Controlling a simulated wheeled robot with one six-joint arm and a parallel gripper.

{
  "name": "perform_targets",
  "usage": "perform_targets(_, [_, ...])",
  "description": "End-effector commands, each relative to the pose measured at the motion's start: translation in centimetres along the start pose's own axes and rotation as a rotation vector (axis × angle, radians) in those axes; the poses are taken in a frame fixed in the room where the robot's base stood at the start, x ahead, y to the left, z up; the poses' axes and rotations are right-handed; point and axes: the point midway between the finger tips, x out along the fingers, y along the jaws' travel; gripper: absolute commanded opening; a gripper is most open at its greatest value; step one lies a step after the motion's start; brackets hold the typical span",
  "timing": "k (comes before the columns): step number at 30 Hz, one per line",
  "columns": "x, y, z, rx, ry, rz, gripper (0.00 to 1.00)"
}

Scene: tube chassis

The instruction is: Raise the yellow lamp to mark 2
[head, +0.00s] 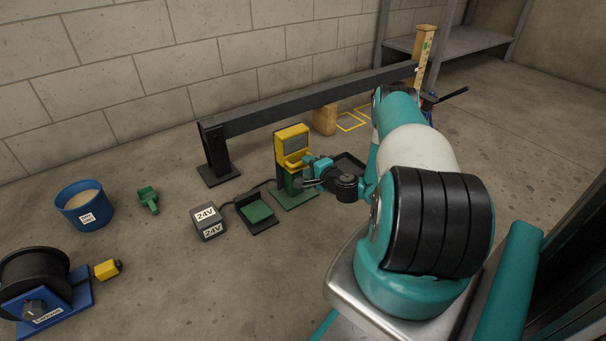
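A yellow unit (292,148) with a grey panel stands upright on a green base plate (295,198); it may be the yellow lamp, but I cannot be sure. A smaller yellow block (107,269) lies at the lower left beside the cable drum. A wooden post (425,55) with a green mark stands at the far end of the dark beam; its numbers are too small to read. My gripper (306,174) is at the right side of the yellow unit, close to its lower part. Its fingers are too small and partly hidden to tell whether they are open or touching it.
A dark beam (310,100) runs along the wall on a foot. A 24V box (208,223), a black tray with a green pad (257,212), a green scoop (148,199), a blue bucket (84,206) and a cable drum (35,280) stand left. Floor in front is clear.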

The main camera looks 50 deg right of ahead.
Motion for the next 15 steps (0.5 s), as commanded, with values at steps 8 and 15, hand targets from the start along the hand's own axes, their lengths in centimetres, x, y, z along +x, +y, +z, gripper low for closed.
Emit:
perform_targets(8, [2.8,0.2,0.2,-0.005,-0.003,-0.001,0.39])
perform_targets(15, [3.7,-0.1,0.1,0.0,0.0,-0.001,0.39])
